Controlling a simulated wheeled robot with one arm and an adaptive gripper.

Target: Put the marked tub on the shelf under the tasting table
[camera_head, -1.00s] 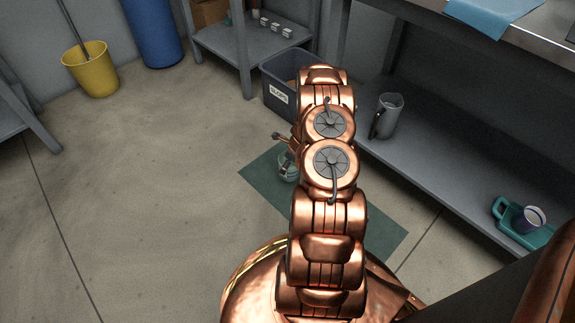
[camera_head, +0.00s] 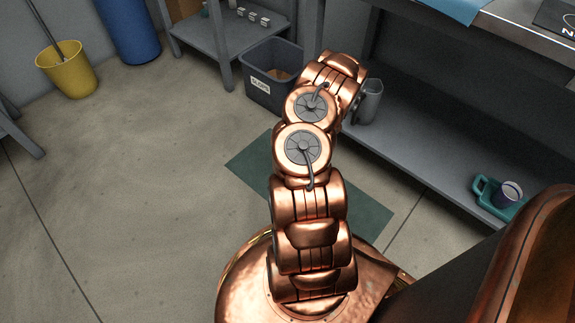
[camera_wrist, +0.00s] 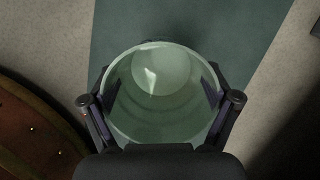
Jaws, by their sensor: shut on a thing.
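My gripper (camera_wrist: 162,104) is shut on a round, clear, greenish tub (camera_wrist: 150,128), with one finger on each side of it in the wrist view. I look down into the tub, and it looks empty; I can see no mark on it from here. The grey lower shelf (camera_head: 420,166) under the steel-topped table (camera_head: 520,38) runs along the right side of the head view, to the right of my arm.
A grey jug (camera_head: 371,100) stands on the shelf's far part, partly behind my arm. A teal holder (camera_head: 484,190) with a cup (camera_head: 511,192) sits at its near end; the shelf between is bare. A labelled grey bin (camera_head: 262,88) and green mat (camera_head: 250,163) are on the floor.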

